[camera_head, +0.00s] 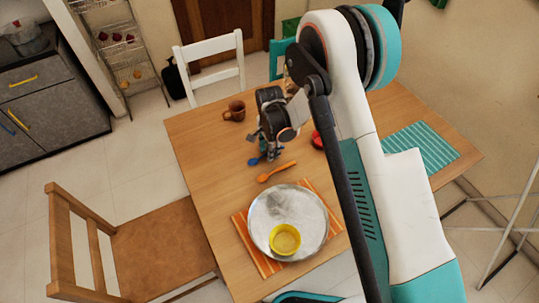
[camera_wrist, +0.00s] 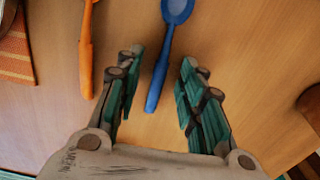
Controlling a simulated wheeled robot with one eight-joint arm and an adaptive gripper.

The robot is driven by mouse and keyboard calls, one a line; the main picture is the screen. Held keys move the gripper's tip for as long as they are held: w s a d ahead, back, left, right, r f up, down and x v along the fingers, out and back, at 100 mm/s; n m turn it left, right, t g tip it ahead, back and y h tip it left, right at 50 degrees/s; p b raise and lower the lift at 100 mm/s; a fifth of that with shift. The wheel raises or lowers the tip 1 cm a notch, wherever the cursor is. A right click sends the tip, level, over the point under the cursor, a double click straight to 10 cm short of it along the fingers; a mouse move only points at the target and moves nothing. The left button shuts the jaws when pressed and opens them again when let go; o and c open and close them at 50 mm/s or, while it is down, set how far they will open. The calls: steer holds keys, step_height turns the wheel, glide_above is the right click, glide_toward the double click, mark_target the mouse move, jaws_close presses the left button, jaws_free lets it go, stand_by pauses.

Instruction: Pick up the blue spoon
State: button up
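The blue spoon (camera_wrist: 162,65) lies on the wooden table in the wrist view, its bowl at the top edge and its handle end between my fingers. My gripper (camera_wrist: 158,78) is open, with a finger on each side of the handle and a gap on both sides. In the head view my gripper (camera_head: 262,146) is over the table, and a bit of the blue spoon (camera_head: 254,161) shows beneath it. Most of the spoon is hidden there by the gripper.
An orange spoon (camera_head: 276,172) lies close by; it also shows left of my fingers in the wrist view (camera_wrist: 86,50). A metal plate (camera_head: 262,242) with a yellow bowl (camera_head: 285,240) sits on an orange striped mat (camera_head: 241,226). A brown mug (camera_head: 234,111) and a red item (camera_head: 317,140) are near.

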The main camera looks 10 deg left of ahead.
steer(key=shift+f, duration=0.15)
steer(key=shift+c, duration=0.6)
jaws_close()
